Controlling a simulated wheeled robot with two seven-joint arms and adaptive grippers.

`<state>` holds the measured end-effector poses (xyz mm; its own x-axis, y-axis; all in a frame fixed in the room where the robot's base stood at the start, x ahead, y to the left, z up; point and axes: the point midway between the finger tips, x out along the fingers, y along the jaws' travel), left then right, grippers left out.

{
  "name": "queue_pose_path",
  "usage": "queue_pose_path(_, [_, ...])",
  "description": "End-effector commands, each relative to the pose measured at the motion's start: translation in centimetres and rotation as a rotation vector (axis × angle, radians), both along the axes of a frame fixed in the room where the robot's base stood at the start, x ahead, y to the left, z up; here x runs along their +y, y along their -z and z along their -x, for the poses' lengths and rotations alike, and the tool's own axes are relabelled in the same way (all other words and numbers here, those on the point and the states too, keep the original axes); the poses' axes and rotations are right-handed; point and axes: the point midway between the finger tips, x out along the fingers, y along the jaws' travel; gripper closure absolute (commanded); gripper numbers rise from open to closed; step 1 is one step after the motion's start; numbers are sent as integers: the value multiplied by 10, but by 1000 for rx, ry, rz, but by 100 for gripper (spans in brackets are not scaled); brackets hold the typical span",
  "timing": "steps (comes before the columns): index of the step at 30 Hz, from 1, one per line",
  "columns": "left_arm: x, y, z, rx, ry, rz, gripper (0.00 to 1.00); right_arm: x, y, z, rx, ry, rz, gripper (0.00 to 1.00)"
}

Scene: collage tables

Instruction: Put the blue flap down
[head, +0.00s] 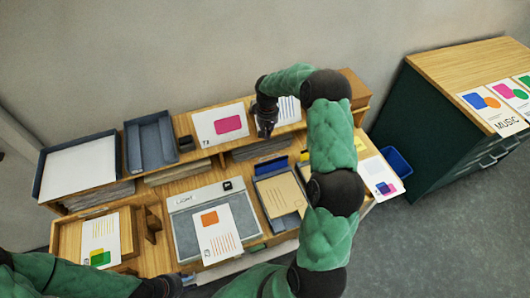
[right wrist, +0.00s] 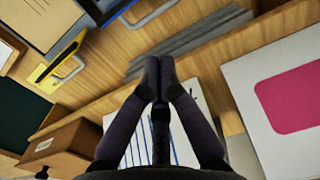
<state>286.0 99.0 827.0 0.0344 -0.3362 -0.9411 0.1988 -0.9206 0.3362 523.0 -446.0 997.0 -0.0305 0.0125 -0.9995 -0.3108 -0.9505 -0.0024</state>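A blue piece with a metal handle, which looks like the blue flap (right wrist: 114,10), is cut off by the top edge of the right wrist view.
A yellow piece with a handle (right wrist: 58,64) sits beside the blue one. A tray with brown card (head: 282,193) lies in front of it. The upper shelf holds a pink-marked sheet (head: 221,125) and a wooden box (head: 355,88). A light pad (head: 183,223) lies on the desk.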

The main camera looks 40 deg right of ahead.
Motion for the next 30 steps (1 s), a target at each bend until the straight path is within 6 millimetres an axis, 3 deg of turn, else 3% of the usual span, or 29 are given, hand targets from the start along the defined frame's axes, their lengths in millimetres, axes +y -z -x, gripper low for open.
queue_pose_path(1, [0, 12, 0, 0, 0, 0, 60, -2, 10, 0, 0, 2, 3, 100])
queue_pose_path(5, [0, 20, 0, 0, 0, 0, 60, -5, 16, 0, 2, 5, 7, 100])
queue_pose_path(11, [0, 21, 0, -1, 0, 0, 60, -5, 28, 1, 5, 6, 7, 100])
queue_pose_path(21, [0, 25, 0, -1, 0, 0, 60, -5, 84, 3, 5, 6, 6, 100])
queue_pose_path(30, [0, 27, 0, -1, 0, 0, 60, -5, 112, 3, 3, 6, 8, 100])
